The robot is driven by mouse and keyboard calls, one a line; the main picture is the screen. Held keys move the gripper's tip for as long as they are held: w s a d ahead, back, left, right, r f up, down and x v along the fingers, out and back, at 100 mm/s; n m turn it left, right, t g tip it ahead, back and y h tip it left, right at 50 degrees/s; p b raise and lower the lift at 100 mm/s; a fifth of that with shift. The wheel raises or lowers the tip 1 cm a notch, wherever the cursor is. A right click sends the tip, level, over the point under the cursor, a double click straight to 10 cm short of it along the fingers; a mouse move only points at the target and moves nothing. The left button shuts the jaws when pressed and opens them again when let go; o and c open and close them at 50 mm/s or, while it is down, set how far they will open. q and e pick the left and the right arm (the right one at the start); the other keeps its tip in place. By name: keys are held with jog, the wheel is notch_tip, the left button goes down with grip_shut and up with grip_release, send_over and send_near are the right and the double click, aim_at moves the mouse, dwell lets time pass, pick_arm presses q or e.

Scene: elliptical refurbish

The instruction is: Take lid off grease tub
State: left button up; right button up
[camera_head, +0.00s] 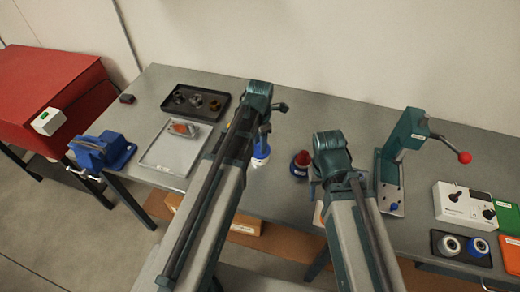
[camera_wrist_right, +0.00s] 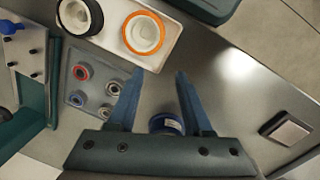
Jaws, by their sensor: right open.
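In the head view, a small blue-and-white tub (camera_head: 261,157) stands on the bench just below my left gripper (camera_head: 265,138). My arm partly covers it, and I cannot tell whether the fingers touch it. A small container with a dark red top (camera_head: 302,158) and a blue lower part stands to its right, beside my right gripper (camera_head: 317,187). I cannot tell for certain which is the grease tub. In the right wrist view, my right gripper (camera_wrist_right: 154,80) is open with nothing between its fingertips. A blue round container (camera_wrist_right: 166,123) shows past the palm, partly hidden.
A green press (camera_head: 404,145) with a red-knobbed lever stands right of my right arm. A white control box (camera_head: 463,204) and a dark tray (camera_head: 436,250) lie farther right. A black parts tray (camera_head: 173,107), a grey tray (camera_head: 158,158) and a blue vise (camera_head: 103,151) are left.

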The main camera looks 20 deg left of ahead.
pick_arm(q)
grip_shut()
jog(key=shift+r, duration=0.1)
jog(key=shift+r+p, duration=0.9)
jog(key=shift+p, duration=0.1)
pick_arm(e)
notch_tip(320, 180, up, 2)
pick_arm(q)
notch_tip(320, 180, up, 2)
jog(key=shift+r+p, duration=0.1)
jog(key=shift+p, duration=0.95)
jog(key=s+d, duration=1)
jog(key=d, duration=0.2)
jog(key=shift+r+p, duration=0.4)
jog(key=shift+p, duration=0.05)
pick_arm(e)
notch_tip(320, 180, up, 3)
jog(key=shift+f, duration=0.1)
